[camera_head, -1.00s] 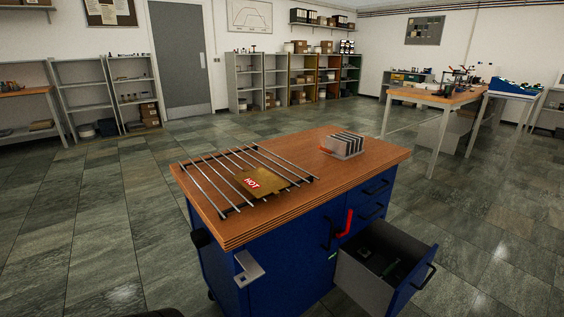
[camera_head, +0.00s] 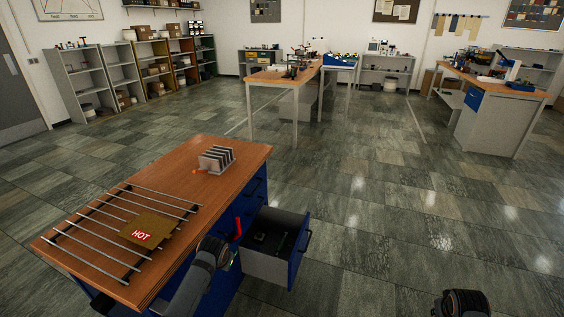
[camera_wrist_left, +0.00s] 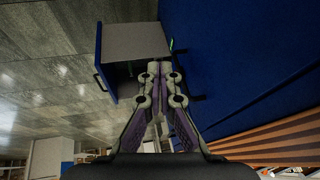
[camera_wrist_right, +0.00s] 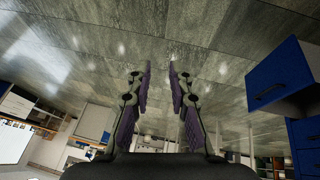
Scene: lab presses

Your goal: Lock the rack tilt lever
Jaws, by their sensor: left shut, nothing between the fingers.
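A red lever (camera_head: 238,228) stands out from the front of the blue workbench, just left of the open drawer. A rack of metal bars (camera_head: 110,228) lies on the bench top, with a plate marked HOT (camera_head: 150,229) on it. My left arm reaches to the bench front beside the red lever. In the left wrist view my left gripper (camera_wrist_left: 159,68) is shut and empty, pointing toward the drawer and blue front; the lever does not show clearly there. My right gripper (camera_wrist_right: 160,68) is open and empty over bare floor, right of the bench.
The open drawer (camera_head: 275,262) sticks out from the bench near my left wrist. A slotted block (camera_head: 216,158) with a small orange part stands on the bench's far end. Other tables (camera_head: 290,75) stand farther back. The tiled floor to the right is clear.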

